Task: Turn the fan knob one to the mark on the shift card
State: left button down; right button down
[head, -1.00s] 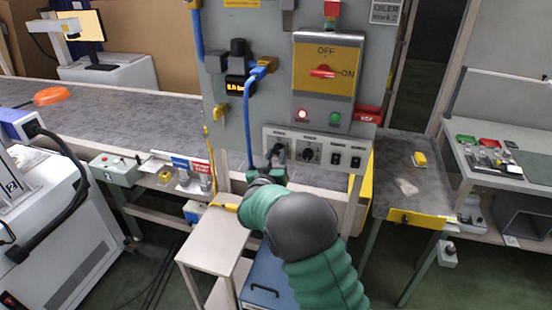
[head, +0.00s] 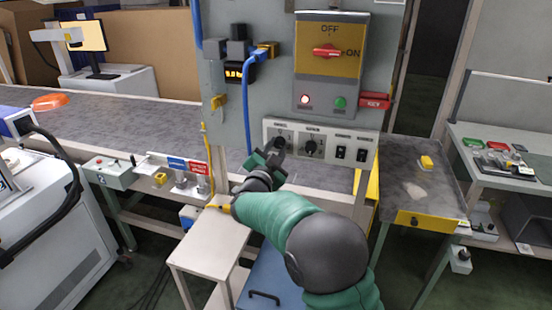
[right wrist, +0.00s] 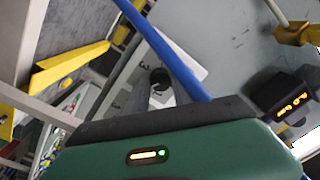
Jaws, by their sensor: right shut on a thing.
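The white control panel (head: 327,139) carries two round dark knobs. The left knob (head: 280,141) is partly hidden by my right gripper (head: 277,148); the second knob (head: 312,148) stands free to its right. Their labels are too small to read, as is the left knob's pointer. My right gripper, reaching up from below, is shut on the left knob. In the right wrist view the dark knob (right wrist: 160,78) shows between the grey fingers (right wrist: 159,95). I cannot pick out the shift card. My left gripper is out of view.
Two black rocker switches (head: 350,154) sit right of the knobs. Above is a red OFF/ON switch (head: 328,52) with lamps below. A small pale table (head: 212,238) stands below; a grey bench (head: 415,185) is right.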

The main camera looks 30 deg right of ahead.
jog(key=m+b, duration=0.1)
jog(key=m, duration=0.1)
jog(key=m+b, duration=0.2)
jog(key=shift+f, duration=0.35)
jog(key=m+b, duration=0.3)
jog(key=shift+w+a+m, duration=0.1)
jog(key=shift+m, duration=0.3)
jog(key=m+b, duration=0.3)
jog(key=shift+m+g+h, duration=0.3)
jog(key=shift+m, duration=0.1)
jog(key=m+b, duration=0.3)
jog(key=shift+m, duration=0.4)
jog(key=m+b, duration=0.4)
jog(key=m, duration=0.1)
jog(key=shift+m+g, duration=0.3)
jog(key=shift+g, duration=0.1)
jog(key=m+b, duration=0.2)
jog(key=m, duration=0.2)
jog(key=shift+r, duration=0.2)
jog(key=shift+r+m, duration=0.1)
jog(key=shift+m, duration=0.2)
